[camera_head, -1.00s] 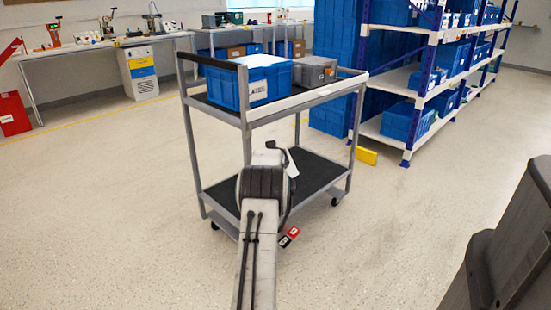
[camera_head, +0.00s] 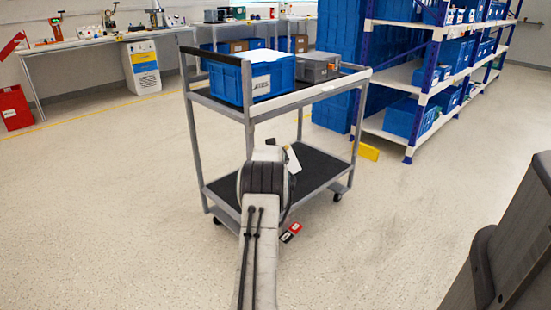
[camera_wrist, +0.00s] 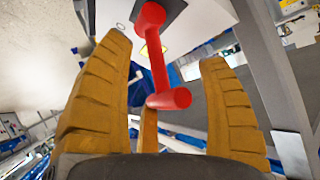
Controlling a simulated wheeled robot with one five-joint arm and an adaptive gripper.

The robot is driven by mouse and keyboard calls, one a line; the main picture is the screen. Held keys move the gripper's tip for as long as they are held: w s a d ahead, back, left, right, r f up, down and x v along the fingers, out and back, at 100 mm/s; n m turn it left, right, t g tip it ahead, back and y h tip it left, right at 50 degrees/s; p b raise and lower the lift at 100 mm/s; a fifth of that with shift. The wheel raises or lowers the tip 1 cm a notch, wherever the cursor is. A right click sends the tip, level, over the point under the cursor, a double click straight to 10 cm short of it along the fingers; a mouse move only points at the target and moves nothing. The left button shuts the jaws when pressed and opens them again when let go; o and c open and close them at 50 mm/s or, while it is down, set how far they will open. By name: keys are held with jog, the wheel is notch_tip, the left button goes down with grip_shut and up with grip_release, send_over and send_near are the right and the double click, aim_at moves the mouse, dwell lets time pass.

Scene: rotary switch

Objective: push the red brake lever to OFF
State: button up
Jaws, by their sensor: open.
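The red brake lever (camera_wrist: 160,62) fills the middle of the wrist view. It hangs from a dark mount (camera_wrist: 160,12) on a white panel (camera_wrist: 195,28), and its round handle end bends toward the camera. My gripper (camera_wrist: 165,60) is open, with one yellow-brown finger to the left of the lever and one to the right. A third finger shows below the lever's end. The lever lies between the fingers in this view; contact cannot be told. No OFF marking is readable. In the head view my arm hides the gripper and lever.
A grey cart (camera_head: 192,135) stands beyond my arm, carrying a blue crate (camera_head: 225,82) and a grey box (camera_head: 316,68). Blue-and-white shelving (camera_head: 410,150) stands at the right and a workbench (camera_head: 85,42) at the back left. The floor at left is clear.

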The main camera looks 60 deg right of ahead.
jog(key=shift+s+r, duration=0.1)
jog(key=shift+r, duration=0.05)
jog(key=shift+s+a+r, duration=0.15)
jog(key=shift+a+r, duration=0.05)
jog(key=shift+a, duration=0.05)
jog(key=v, duration=1.1)
jog(key=shift+a, duration=0.15)
dwell(0.6)
